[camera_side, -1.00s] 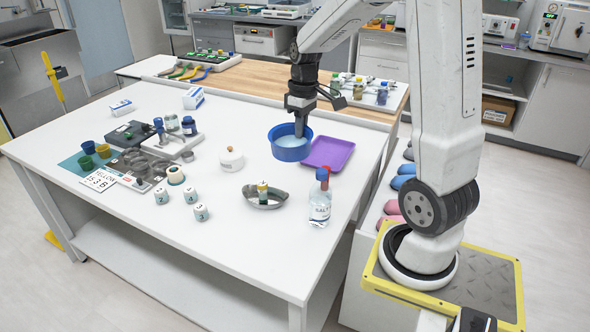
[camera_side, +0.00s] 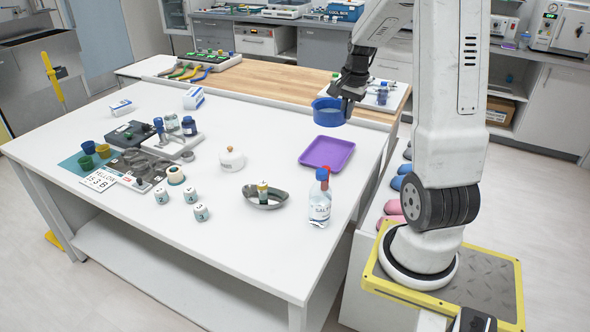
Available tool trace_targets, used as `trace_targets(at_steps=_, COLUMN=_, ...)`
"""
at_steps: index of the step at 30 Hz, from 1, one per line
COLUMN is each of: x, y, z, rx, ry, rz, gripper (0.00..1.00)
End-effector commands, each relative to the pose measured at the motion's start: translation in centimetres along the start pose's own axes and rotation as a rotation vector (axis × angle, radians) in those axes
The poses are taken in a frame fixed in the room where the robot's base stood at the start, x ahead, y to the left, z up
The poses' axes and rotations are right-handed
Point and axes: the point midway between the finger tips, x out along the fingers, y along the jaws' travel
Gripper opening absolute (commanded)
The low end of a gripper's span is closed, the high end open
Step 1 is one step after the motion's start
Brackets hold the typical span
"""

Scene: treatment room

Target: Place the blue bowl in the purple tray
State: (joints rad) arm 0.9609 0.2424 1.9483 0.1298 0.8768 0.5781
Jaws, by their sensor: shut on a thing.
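The blue bowl (camera_side: 327,114) is held up in the air, its rim in my gripper (camera_side: 346,103). My gripper is shut on the right side of the bowl's rim, and the bowl looks about level. The purple tray (camera_side: 327,153) lies flat on the white table near its right edge and is empty. In the picture the bowl shows just above the tray's far edge, apart from it. The exact height of the bowl over the table cannot be told.
A clear bottle with a blue cap (camera_side: 320,198) stands in front of the tray. A grey kidney dish (camera_side: 265,196) holding a small vial and a white lidded pot (camera_side: 231,159) are to the left. The white table (camera_side: 240,245) is clear in front.

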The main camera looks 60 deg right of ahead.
Motion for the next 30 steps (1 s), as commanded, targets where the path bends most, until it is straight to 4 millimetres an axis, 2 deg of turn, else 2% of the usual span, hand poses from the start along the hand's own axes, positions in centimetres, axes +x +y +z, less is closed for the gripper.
trace_targets(at_steps=3, x=-0.1, y=1.1, z=-1.4, rx=0.154, ry=0.020, rz=-0.004, gripper=0.00)
trace_targets(at_steps=11, x=-0.2, y=2.8, z=-3.6, rx=0.416, ry=0.055, rz=-0.012, gripper=0.00)
trace_targets(at_steps=12, x=1.2, y=2.9, z=-3.4, rx=0.407, ry=0.049, rz=-0.008, gripper=0.00)
trace_targets(at_steps=15, x=3.7, y=3.2, z=-3.4, rx=0.404, ry=0.049, rz=-0.011, gripper=0.00)
trace_targets(at_steps=21, x=7.9, y=3.7, z=-3.4, rx=0.402, ry=0.051, rz=-0.019, gripper=0.00)
trace_targets(at_steps=25, x=9.6, y=3.9, z=-3.4, rx=0.399, ry=0.053, rz=-0.022, gripper=0.00)
trace_targets(at_steps=30, x=10.6, y=4.0, z=-3.4, rx=0.400, ry=0.055, rz=-0.026, gripper=0.00)
